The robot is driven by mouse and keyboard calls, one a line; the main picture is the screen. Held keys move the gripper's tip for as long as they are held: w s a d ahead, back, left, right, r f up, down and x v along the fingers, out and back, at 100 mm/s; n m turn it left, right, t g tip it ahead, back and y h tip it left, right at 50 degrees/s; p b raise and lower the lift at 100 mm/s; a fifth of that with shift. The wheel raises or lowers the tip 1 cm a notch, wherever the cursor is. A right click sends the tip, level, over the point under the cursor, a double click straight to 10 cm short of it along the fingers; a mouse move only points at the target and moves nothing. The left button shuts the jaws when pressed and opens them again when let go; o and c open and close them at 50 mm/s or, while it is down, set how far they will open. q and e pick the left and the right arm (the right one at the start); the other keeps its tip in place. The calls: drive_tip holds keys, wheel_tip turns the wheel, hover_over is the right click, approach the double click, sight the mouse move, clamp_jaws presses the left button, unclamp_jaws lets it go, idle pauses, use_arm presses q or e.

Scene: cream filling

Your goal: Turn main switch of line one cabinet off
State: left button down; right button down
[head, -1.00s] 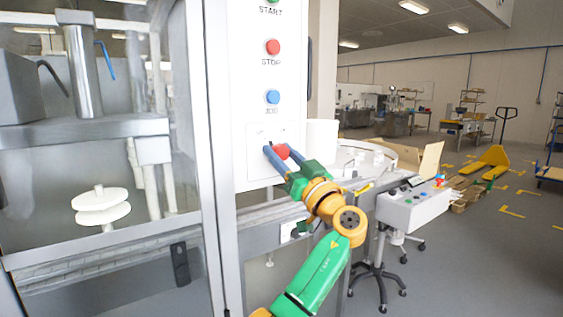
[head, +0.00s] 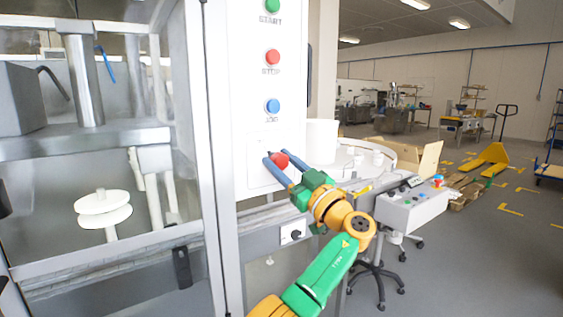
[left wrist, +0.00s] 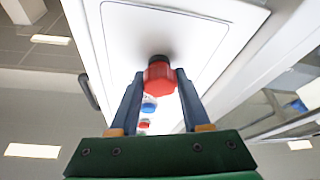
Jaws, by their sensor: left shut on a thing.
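The line one cabinet's white control panel (head: 238,110) stands left of centre in the head view. Its red main switch knob (head: 279,160) sits low on the panel, below the buttons. My left gripper (head: 276,158) comes up from the lower right with its blue-grey fingers on either side of the knob. In the left wrist view, the red knob (left wrist: 160,76) lies between the two fingertips and my left gripper (left wrist: 157,78) is shut on it. The fingers hide part of the knob and its plate, so its exact turn angle is hard to tell. My right gripper is not in view.
Green START (head: 272,5), red STOP (head: 271,57) and blue JOG (head: 272,106) buttons run up the panel above the switch. A glass-fronted machine (head: 100,200) stands to the left.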

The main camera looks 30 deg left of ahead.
sight(283, 166)
use_arm(q)
drive_tip(key=shift+c, duration=1.8)
unclamp_jaws()
drive_tip(key=shift+a, duration=0.1)
drive_tip(key=b+v, duration=0.3)
drive_tip(key=v, duration=0.3)
drive_tip(key=shift+d+f+b, duration=0.3)
drive_tip(key=shift+d+b, duration=0.05)
drive_tip(key=shift+b, duration=0.05)
drive_tip(key=shift+s+d+r, duration=0.1)
drive_tip(key=shift+d, duration=0.15)
drive_tip(key=shift+a, duration=0.1)
